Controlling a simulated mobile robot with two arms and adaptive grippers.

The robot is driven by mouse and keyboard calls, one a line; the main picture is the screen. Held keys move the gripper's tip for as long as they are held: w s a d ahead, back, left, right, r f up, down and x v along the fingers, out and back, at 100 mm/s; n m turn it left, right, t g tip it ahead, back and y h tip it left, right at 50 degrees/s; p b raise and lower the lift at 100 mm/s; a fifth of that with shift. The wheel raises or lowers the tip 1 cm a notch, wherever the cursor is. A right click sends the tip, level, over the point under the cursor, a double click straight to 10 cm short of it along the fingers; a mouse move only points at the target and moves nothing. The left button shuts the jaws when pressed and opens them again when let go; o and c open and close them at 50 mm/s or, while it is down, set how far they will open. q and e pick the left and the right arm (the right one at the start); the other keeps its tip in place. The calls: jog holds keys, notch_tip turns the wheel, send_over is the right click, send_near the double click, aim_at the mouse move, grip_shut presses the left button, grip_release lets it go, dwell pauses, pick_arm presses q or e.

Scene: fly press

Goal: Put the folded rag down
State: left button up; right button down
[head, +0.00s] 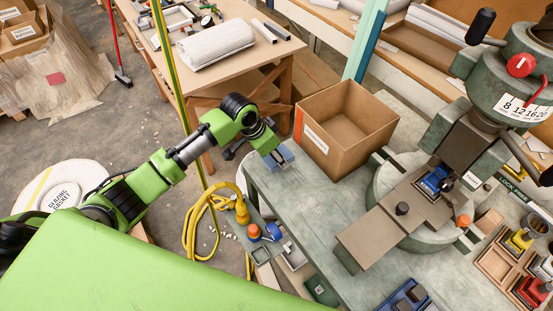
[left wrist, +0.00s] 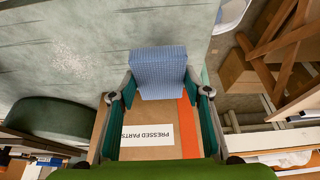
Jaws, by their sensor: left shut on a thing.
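The folded rag (head: 284,157) is a small blue checked pad. My left gripper (head: 268,152) is shut on it, at the bench's far left corner, just left of the cardboard box. In the left wrist view the rag (left wrist: 158,70) sits between the two fingers of the left gripper (left wrist: 160,88). The grey-green bench top (head: 290,212) shows beside and beyond the rag. I cannot tell whether the rag touches the bench. My right gripper is not in view.
An open cardboard box (head: 340,138) labelled PRESSED PARTS stands close to the right of the rag. The fly press (head: 465,140) is further right.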

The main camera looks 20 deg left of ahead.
pick_arm(q)
jog(key=shift+w+f, duration=0.35)
jog(key=shift+f, duration=0.05)
notch_tip(320, 180, down, 3)
jog(key=shift+w, duration=0.1)
jog(key=shift+f, duration=0.15)
jog(key=shift+f, duration=0.1)
jog(key=shift+f, duration=0.2)
jog(key=o, duration=0.9)
jog(key=shift+o, duration=0.8)
jog(key=shift+f, duration=0.1)
